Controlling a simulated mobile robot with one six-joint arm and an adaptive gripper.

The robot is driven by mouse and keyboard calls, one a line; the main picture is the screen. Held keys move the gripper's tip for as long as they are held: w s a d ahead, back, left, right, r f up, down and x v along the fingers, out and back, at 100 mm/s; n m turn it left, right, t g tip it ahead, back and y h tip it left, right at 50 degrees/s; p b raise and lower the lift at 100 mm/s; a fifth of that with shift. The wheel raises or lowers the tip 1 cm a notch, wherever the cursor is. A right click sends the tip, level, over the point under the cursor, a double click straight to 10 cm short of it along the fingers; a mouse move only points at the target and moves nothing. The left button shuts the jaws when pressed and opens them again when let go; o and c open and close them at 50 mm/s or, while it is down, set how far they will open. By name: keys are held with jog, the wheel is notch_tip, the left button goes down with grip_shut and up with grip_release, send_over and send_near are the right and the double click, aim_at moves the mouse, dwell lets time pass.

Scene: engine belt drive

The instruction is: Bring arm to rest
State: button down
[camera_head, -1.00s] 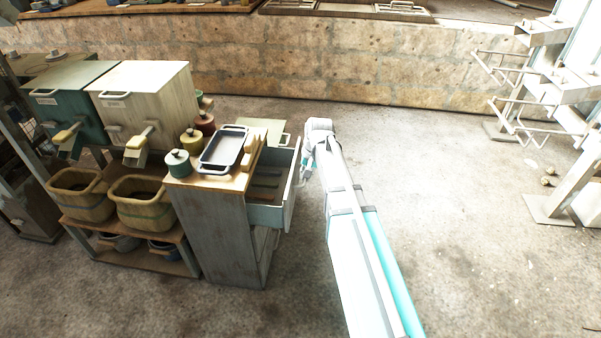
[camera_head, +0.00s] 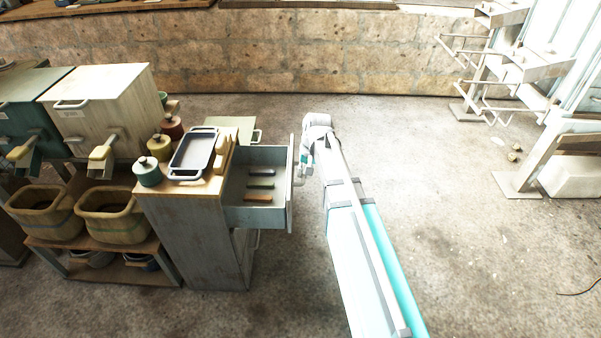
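My arm stretches forward from the bottom of the head view, white with a teal strip. Its end, with my gripper (camera_head: 304,165), is beside the front of an open drawer (camera_head: 290,190). The gripper is small here and partly hidden by the wrist. I cannot tell whether its fingers are open or shut, or whether they touch the drawer handle. The drawer is pulled out to the right from a wooden cabinet (camera_head: 195,240). Several small coloured bars (camera_head: 260,184) lie inside it.
On the cabinet top are a dark tray (camera_head: 193,155) and lidded jars (camera_head: 147,172). Two dispensers (camera_head: 100,105) stand above baskets (camera_head: 110,215) at left. A stone wall (camera_head: 300,55) runs behind. A metal rack (camera_head: 520,75) stands at right. The floor between arm and rack is clear.

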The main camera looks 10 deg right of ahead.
jog(key=c, duration=0.6)
grip_release()
jog(key=shift+w, duration=0.15)
jog(key=shift+c, duration=0.2)
jog(key=shift+r, duration=0.15)
